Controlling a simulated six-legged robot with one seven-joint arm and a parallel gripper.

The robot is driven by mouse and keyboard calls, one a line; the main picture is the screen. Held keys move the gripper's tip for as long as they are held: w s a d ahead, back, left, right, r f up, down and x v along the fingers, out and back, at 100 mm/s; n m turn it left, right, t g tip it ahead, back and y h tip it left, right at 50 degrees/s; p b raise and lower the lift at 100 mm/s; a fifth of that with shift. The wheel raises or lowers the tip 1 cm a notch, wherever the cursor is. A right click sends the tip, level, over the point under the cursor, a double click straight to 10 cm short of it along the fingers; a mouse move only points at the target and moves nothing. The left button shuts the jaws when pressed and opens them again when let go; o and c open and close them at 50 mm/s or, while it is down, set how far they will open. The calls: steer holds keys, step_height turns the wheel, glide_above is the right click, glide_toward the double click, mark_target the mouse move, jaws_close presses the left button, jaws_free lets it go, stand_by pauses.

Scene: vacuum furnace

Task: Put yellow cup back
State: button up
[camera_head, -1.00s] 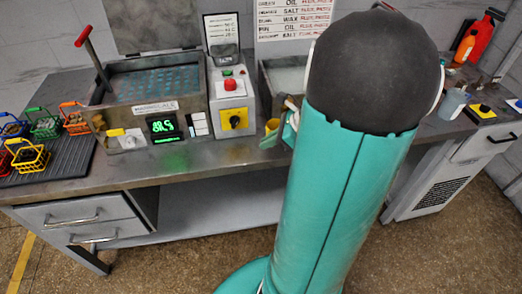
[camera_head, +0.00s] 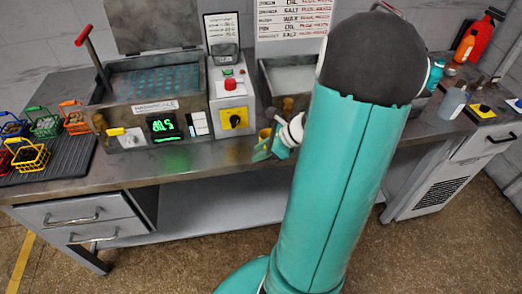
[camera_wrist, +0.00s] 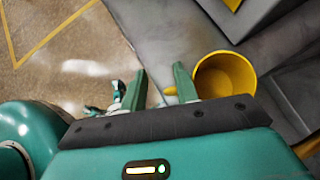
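The yellow cup (camera_head: 265,134) stands near the front edge of the workbench, partly hidden by my gripper in the head view. In the wrist view the yellow cup (camera_wrist: 226,76) is seen from above, just right of my fingers, with its handle toward them. My gripper (camera_wrist: 159,78) is open, its two fingers apart. The end of the handle shows between the fingers, close to the right one; I cannot tell whether they touch. In the head view my gripper (camera_head: 270,150) is at the bench's front edge.
A control box (camera_head: 231,100) with a red button and a yellow switch stands left of the cup. An open bath (camera_head: 150,85) is further left. Small wire baskets (camera_head: 30,157) sit on a dark mat at far left. Bottles (camera_head: 465,47) stand at far right.

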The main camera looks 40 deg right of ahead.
steer(key=shift+r, duration=0.1)
steer(key=v, duration=1.2)
steer(key=a+r+n+g+h, duration=0.1)
steer(key=a+r+n, duration=0.4)
steer(key=a+n, duration=0.9)
steer(key=a+r+n+g+h, duration=0.1)
steer(key=a+r+n+h, duration=0.3)
steer(key=a+n, duration=1.1)
steer(key=shift+a+r, duration=0.7)
steer(key=shift+a, duration=0.25)
steer(key=shift+w, duration=0.1)
